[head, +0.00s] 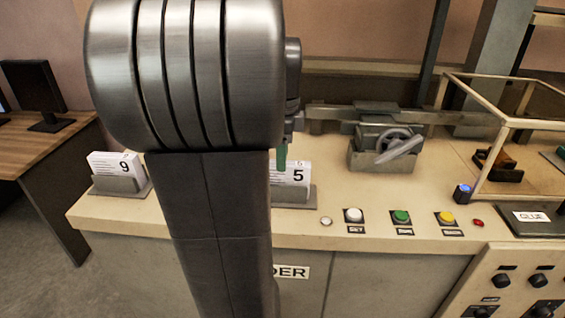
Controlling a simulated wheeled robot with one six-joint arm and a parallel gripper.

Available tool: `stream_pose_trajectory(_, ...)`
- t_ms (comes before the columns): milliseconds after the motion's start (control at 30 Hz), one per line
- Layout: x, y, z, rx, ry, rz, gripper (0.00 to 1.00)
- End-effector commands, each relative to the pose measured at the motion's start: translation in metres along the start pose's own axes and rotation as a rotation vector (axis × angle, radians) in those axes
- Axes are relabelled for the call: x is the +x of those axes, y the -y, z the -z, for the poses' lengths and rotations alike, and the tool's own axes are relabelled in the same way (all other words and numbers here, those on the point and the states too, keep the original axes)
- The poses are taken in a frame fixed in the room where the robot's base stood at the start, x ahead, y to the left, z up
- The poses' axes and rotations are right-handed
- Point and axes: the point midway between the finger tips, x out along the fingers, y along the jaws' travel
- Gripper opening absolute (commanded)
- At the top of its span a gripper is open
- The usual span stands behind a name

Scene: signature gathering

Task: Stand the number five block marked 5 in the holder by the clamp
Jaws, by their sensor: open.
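The white block marked 5 (297,176) stands upright in a low grey holder (297,196) near the front of the bench. Its left part is hidden behind my arm. Another white edge with a small mark shows just behind its top. The grey metal clamp (385,148) with a handle sits on the bench to the right and farther back. My gripper (282,157) is mostly hidden behind my arm; a green fingertip shows at the upper left of the block 5. The jaws are open. I cannot tell whether the fingertip touches the block.
A white block marked 9 (125,166) stands in a grey holder (121,185) at the left end of the bench. White, green and yellow buttons (401,217) line the front edge. A framed case (478,135) and a GLUE pad (532,219) are at the right.

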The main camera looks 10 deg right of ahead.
Motion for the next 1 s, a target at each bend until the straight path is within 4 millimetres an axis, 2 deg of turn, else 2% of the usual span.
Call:
stream_pose_trajectory(33,-0.013,0.001,0.000,0.000,0.001,0.005,0.49)
stream_pose_trajectory(200,-0.050,0.001,0.000,0.000,0.001,0.005,0.49)
stream_pose_trajectory(400,-0.078,0.001,0.000,0.000,0.000,0.002,0.49)
stream_pose_trajectory(633,-0.086,0.000,0.000,0.000,0.000,0.000,0.49)
stream_pose_trajectory(867,-0.086,0.000,0.000,0.000,0.000,0.000,0.49)
stream_pose_trajectory(1000,-0.079,0.000,0.000,0.000,0.000,-0.001,0.49)
